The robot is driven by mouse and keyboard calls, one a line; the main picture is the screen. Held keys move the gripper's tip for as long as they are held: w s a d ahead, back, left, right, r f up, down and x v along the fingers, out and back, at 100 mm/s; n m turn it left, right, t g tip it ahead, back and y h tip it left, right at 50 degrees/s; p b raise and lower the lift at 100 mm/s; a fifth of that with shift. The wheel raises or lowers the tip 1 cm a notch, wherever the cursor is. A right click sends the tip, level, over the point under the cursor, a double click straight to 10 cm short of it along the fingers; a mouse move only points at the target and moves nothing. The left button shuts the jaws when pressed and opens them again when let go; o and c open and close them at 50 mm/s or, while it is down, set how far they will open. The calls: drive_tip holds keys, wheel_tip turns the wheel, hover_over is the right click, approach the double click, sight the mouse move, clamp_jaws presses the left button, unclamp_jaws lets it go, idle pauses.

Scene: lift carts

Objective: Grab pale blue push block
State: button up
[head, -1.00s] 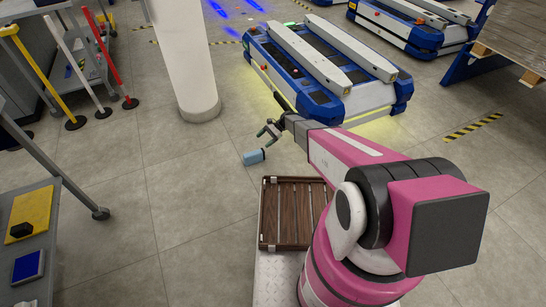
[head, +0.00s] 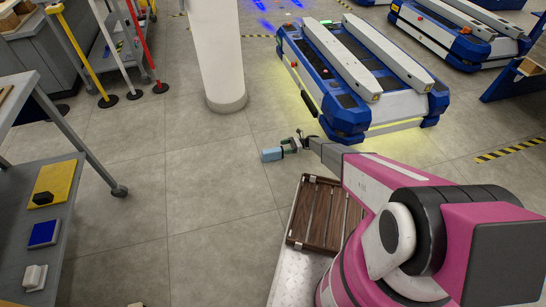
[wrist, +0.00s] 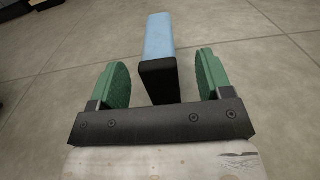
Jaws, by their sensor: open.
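The pale blue push block (head: 272,154) shows in the head view just left of my gripper (head: 291,145). In the wrist view the block (wrist: 159,38) has a pale blue body and a black near end. That end lies between the two green fingers of my gripper (wrist: 160,82).
A brown slatted crate (head: 325,222) sits on my base. A blue and white lift cart (head: 350,75) stands beyond my arm. The tiled floor between is clear.

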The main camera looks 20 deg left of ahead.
sight(277, 149)
drive_tip(key=x, duration=0.5)
drive_tip(key=shift+s+a+f, duration=0.2)
drive_tip(key=shift+s+f, duration=0.05)
drive_tip(key=shift+s, duration=0.05)
drive_tip(key=c, duration=1.3)
drive_tip(key=shift+r, duration=0.15)
